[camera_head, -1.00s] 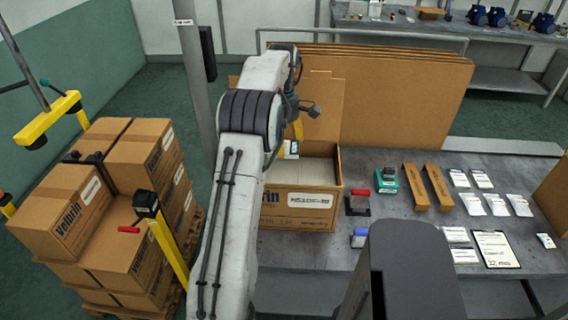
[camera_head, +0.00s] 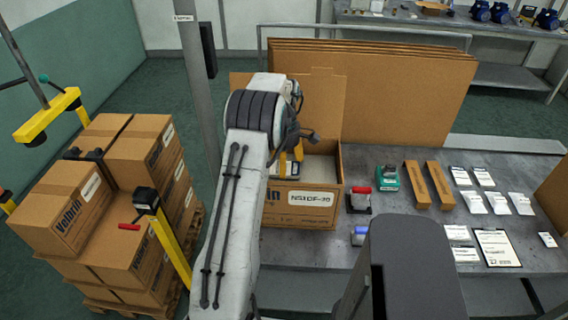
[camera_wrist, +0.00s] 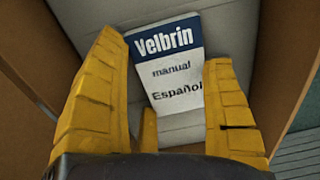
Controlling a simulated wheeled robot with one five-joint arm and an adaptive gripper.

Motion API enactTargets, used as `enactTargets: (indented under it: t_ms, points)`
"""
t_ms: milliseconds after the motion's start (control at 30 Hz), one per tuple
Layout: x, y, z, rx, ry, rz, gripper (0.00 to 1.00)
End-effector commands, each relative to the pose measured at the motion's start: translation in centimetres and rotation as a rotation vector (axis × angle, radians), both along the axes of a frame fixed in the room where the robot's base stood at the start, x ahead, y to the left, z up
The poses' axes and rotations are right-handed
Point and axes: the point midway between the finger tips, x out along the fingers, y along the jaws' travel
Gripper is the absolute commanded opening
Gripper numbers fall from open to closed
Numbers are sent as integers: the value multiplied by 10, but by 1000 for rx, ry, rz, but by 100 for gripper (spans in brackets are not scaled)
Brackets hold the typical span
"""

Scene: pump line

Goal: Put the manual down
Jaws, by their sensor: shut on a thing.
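The manual (camera_wrist: 170,60) is a white booklet with a dark blue "Velbrin" band and the words "manual" and "Español". In the wrist view it sits between the yellow fingers of my gripper (camera_wrist: 164,52), which is shut on it. Behind it is a pale grey padded surface (camera_wrist: 225,25) inside the open cardboard box (camera_head: 300,216). In the head view my gripper (camera_head: 290,165) is down inside the box opening, and my arm hides most of it and the manual. I cannot tell whether the manual touches the padding.
Brown box walls rise close to my gripper. Right of the box, a red-handled tool (camera_head: 360,198), a green device (camera_head: 388,178), two long cartons (camera_head: 417,184), white packets and a clipboard (camera_head: 497,248) lie on the grey bench. Stacked cartons (camera_head: 75,215) stand at left.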

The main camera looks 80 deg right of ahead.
Motion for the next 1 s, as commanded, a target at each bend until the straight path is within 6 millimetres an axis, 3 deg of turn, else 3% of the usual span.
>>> enactTargets:
  t_ms: [367,400,600,667,1000]
  points:
    - [0,0,-4,-2,0,0,44]
    - [0,0,-4,-1,0,0,78]
    - [0,0,-4,-1,0,0,96]
    - [0,0,-4,-1,0,0,100]
    - [0,-1,2,-2,0,0,100]
